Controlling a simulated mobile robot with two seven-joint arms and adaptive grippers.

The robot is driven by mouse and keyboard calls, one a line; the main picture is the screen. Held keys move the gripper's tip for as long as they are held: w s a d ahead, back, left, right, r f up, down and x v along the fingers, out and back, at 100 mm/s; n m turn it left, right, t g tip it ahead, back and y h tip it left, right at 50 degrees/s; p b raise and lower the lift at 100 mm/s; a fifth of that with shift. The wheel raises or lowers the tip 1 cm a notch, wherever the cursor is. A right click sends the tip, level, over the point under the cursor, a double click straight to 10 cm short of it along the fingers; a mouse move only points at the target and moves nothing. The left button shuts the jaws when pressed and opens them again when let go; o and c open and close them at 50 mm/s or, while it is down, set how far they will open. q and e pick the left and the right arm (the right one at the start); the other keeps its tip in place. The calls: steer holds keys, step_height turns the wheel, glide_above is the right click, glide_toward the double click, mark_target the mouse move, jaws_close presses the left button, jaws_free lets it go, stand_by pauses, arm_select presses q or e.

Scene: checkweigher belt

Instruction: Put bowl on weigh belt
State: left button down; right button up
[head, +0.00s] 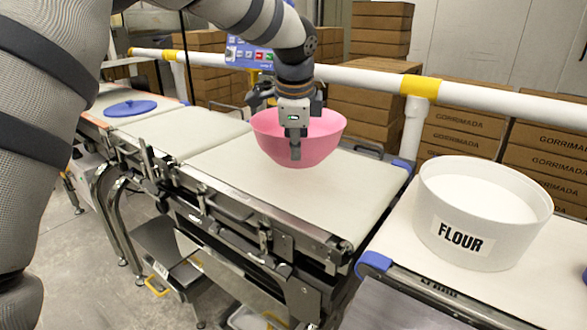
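A pink bowl (325,143) is upright at the far side of the middle cream belt (250,179), near its middle. I cannot tell whether its base touches the belt or is slightly above it. My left gripper (295,151) points down at the bowl's near rim. One finger lies against or just in front of the bowl's outer near wall. The other finger is hidden, so its grip on the rim cannot be confirmed. My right gripper is not in view.
A white tub marked FLOUR (483,215) stands on the right belt (395,238). A blue round lid-like disc (130,108) lies on the far-left belt. A white rail (470,94) with yellow bands runs behind the belts, with stacked cartons (455,130) beyond. The middle belt's front is clear.

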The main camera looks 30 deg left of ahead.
mark_target(294, 164)
arm_select(q)
steer(key=shift+w+a+f, duration=0.25)
steer(key=shift+w+f, duration=0.1)
steer(key=shift+f, duration=0.25)
steer(key=shift+w+a+f, duration=0.2)
steer(key=shift+w+f, duration=0.15)
steer(key=shift+f, duration=0.25)
steer(key=shift+s+x, duration=0.15)
steer(key=shift+x, duration=0.75)
steer(key=shift+s+x, duration=0.1)
steer(key=shift+x, duration=0.75)
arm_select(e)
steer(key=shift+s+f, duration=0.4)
arm_select(q)
steer(key=shift+f, duration=0.1)
steer(key=shift+f, duration=0.15)
steer(key=c, duration=1.8)
jaws_free()
